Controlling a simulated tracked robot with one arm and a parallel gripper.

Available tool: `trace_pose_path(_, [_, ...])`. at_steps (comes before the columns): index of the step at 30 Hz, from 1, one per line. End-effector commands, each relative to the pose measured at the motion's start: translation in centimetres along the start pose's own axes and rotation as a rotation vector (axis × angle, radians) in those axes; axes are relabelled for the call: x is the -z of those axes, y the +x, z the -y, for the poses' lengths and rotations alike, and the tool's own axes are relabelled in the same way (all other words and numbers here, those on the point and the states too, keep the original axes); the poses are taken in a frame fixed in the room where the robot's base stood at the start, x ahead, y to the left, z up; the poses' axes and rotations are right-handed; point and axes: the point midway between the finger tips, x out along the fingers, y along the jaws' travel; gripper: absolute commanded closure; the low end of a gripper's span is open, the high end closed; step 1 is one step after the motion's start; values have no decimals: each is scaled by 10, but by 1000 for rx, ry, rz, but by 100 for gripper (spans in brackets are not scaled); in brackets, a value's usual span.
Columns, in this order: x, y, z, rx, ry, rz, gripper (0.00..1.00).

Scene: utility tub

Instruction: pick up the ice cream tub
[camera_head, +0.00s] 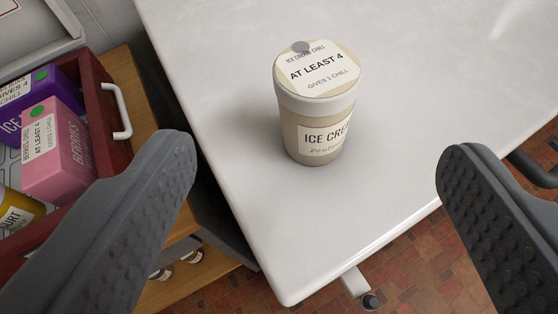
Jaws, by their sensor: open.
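The ice cream tub (317,103) stands upright on a white table (225,130). It is a beige round tub with a pale lid that carries a label reading "AT LEAST 4" and "GIVES 1 CHILL". A grey dot sits at the lid's edge. A side label reads "ICE CRE...", with the rest turned out of sight. My gripper (312,172) is open and empty. Its two dark grey, studded fingers are wide apart, one at lower left and one at lower right. The tub appears between and beyond the fingers, with neither touching it.
At left, a dark red open drawer (103,95) with a white handle holds a pink berries box (57,150), a purple box (52,78) and a yellow item (15,212). The table's front corner is near the bottom middle. The rest of its visible top is clear.

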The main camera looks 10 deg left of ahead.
Motion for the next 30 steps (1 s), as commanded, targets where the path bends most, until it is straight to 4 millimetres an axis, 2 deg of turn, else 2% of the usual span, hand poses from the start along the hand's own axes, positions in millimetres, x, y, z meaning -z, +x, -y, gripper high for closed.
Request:
trace_pose_path(3, [-12,1,-2,-33,-23,-20,25])
trace_pose_path(8, [-19,7,-6,-53,-32,-41,25])
trace_pose_path(21, [-18,72,-9,-53,-30,-41,25])
trace_pose_path(30, [-15,91,-9,-52,-31,-42,25])
